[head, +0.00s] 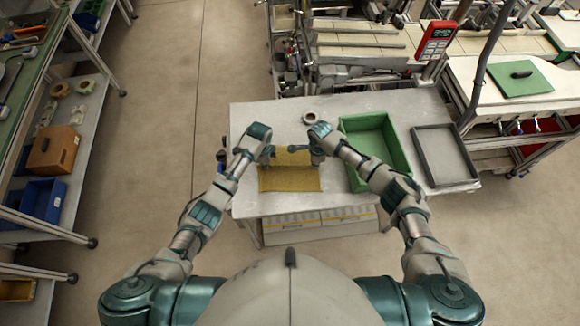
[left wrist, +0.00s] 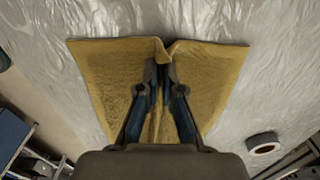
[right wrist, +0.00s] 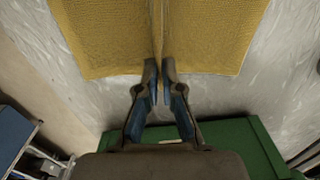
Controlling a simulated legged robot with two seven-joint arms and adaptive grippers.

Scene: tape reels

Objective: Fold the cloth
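The yellow-brown cloth (head: 290,180) lies on the grey-white table, with a raised ridge across its middle. My left gripper (head: 268,154) is at its left side. In the left wrist view its fingers (left wrist: 161,75) are close together on the ridge of the cloth (left wrist: 112,80). My right gripper (head: 316,158) is at the cloth's right side. In the right wrist view its fingers (right wrist: 159,66) close on the ridge at the edge of the cloth (right wrist: 100,40). The cloth's far part is partly hidden by my grippers in the head view.
A green bin (head: 372,140) stands right of the cloth, close by my right arm. A grey tray (head: 443,155) lies beyond it. A tape reel (head: 310,117) sits behind the cloth. A shelf with an orange-brown box (head: 53,150) stands at the far left.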

